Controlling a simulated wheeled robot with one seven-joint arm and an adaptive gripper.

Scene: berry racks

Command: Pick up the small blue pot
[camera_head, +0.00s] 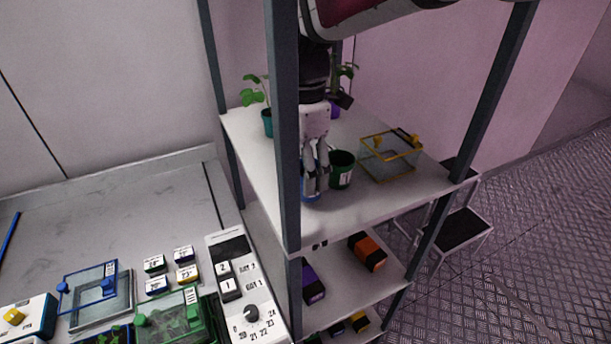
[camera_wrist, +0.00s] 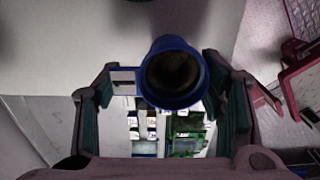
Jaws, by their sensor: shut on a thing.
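The small blue pot (camera_wrist: 178,44) shows in the wrist view between my fingers, its round mouth towards the camera and dark inside. A white tag sits at its left side. In the head view the blue pot (camera_head: 312,197) is at the near left of the top shelf, mostly hidden by my fingers. My gripper (camera_head: 316,188) points down over it and is shut on it. My gripper's fingers (camera_wrist: 166,108) stand either side of the pot in the wrist view. I cannot tell whether the pot touches the shelf.
A dark green pot (camera_head: 342,171) stands close right of my gripper. A yellow-rimmed clear box (camera_head: 390,160) is further right. A teal pot (camera_head: 267,123) with a plant and a purple pot (camera_head: 336,111) stand behind. A grey rack post (camera_head: 286,150) rises close to my gripper's left.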

